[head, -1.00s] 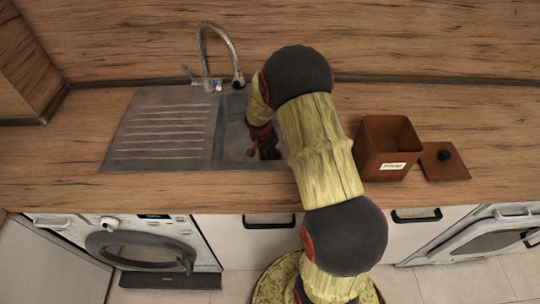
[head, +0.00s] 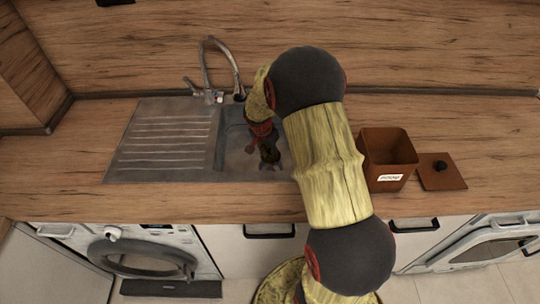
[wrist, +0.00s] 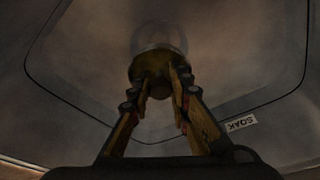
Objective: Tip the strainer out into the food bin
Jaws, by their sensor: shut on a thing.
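My gripper (head: 266,152) is down in the sink bowl (head: 237,150), seen from above in the head view. In the wrist view my gripper (wrist: 159,88) has its two fingers closed in on a small brownish-yellow round piece (wrist: 152,66), which I take to be the strainer's grip. A faint grey ring shows just beyond it; I cannot tell whether it is the strainer's rim or the drain. The strainer's contents are not visible. The food bin (head: 390,170) is an open brown box with a white label, on the counter right of the sink.
The bin's brown lid (head: 450,178) with a black knob lies right of the bin. The tap (head: 212,75) stands behind the sink. The ribbed drainer (head: 165,140) on the left is empty. A white label reading SOAK (wrist: 241,123) is in the wrist view.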

